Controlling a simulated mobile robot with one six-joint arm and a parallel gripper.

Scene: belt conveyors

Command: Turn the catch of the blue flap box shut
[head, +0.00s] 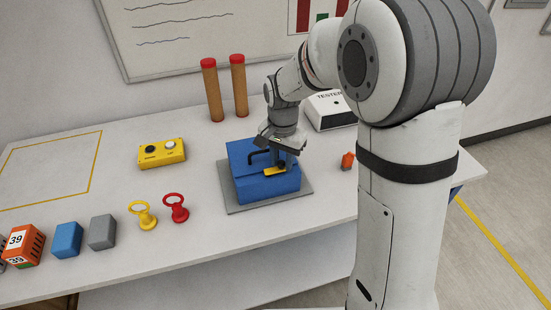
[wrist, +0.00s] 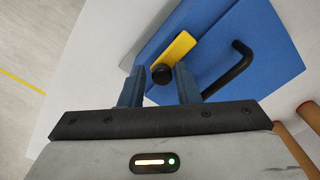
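The blue flap box (head: 262,187) stands on a grey plate (head: 238,207) near the middle of the table, and its top flap looks closed. It has a black handle on top, seen in the wrist view (wrist: 228,72). The yellow catch (wrist: 179,48) with a black knob (wrist: 162,74) sits at the flap's edge; it also shows in the head view (head: 275,171). My gripper (wrist: 162,78) is over the box at the catch. Its two fingers are apart, one on each side of the knob. I cannot tell whether they touch it.
A yellow button box (head: 162,153) and two brown posts with red tops (head: 211,92) stand behind and left. A white tester (head: 331,111) and an orange piece (head: 348,160) are right. Yellow (head: 144,215) and red (head: 176,207) ring-topped pieces and several blocks line the front left.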

